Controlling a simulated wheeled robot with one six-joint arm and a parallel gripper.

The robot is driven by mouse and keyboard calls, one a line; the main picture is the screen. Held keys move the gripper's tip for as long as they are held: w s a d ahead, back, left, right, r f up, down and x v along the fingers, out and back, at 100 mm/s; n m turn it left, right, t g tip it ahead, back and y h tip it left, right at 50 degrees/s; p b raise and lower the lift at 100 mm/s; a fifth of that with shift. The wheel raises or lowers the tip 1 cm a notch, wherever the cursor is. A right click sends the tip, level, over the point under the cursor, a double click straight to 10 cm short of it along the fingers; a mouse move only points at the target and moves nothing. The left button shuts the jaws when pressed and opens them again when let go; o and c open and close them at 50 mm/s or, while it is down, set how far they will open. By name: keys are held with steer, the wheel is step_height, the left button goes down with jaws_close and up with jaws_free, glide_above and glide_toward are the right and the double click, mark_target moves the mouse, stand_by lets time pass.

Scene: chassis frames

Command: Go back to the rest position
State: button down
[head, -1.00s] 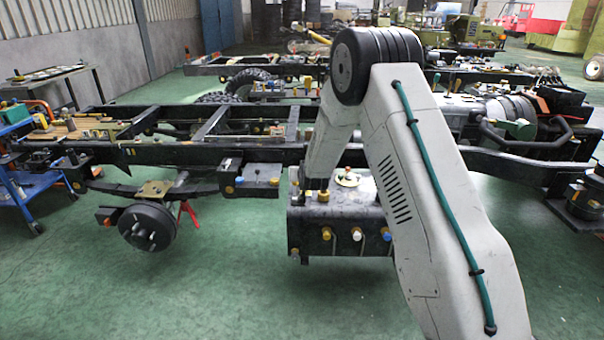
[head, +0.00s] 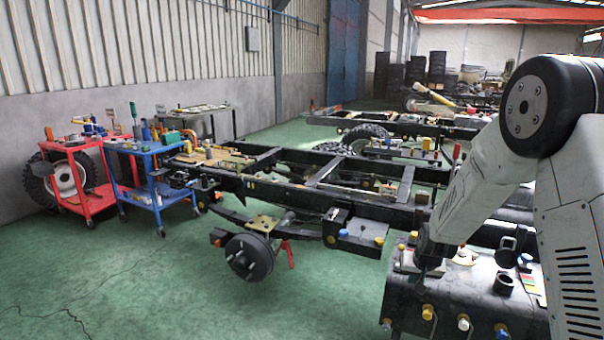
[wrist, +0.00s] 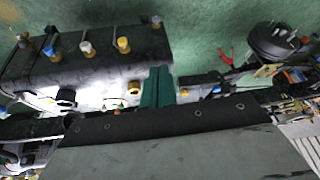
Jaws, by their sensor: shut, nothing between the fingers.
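My arm stands at the right of the head view, its forearm slanting down to the left. Its end is low over the top of a black tank (head: 470,297) with coloured caps and fittings. My gripper shows in the wrist view as a narrow teal piece (wrist: 157,72) above the grey wrist body, with no gap between the fingers and nothing held. The black tank (wrist: 98,66) lies beyond and left of it there. Whether the gripper touches the tank cannot be told.
A black truck chassis frame (head: 275,192) runs across the middle, with a wheel hub (head: 248,257) below. A blue cart (head: 150,188) and red cart (head: 75,202) stand at the left. Green floor is clear at the front left.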

steer(key=s+a+r+n+g, duration=0.1)
steer(key=s+a+r, duration=0.1)
steer(key=s+r, duration=0.7)
steer(key=s+a+r+g, duration=0.1)
steer(key=s+r, duration=0.8)
steer(key=s, duration=1)
steer(key=s+a+r+n+g, duration=0.1)
steer(key=s+a+r, duration=0.2)
steer(key=s+r, duration=0.6)
steer(key=shift+s+a+n, duration=0.2)
steer(key=shift+s+n, duration=0.1)
steer(key=shift+s, duration=2.45)
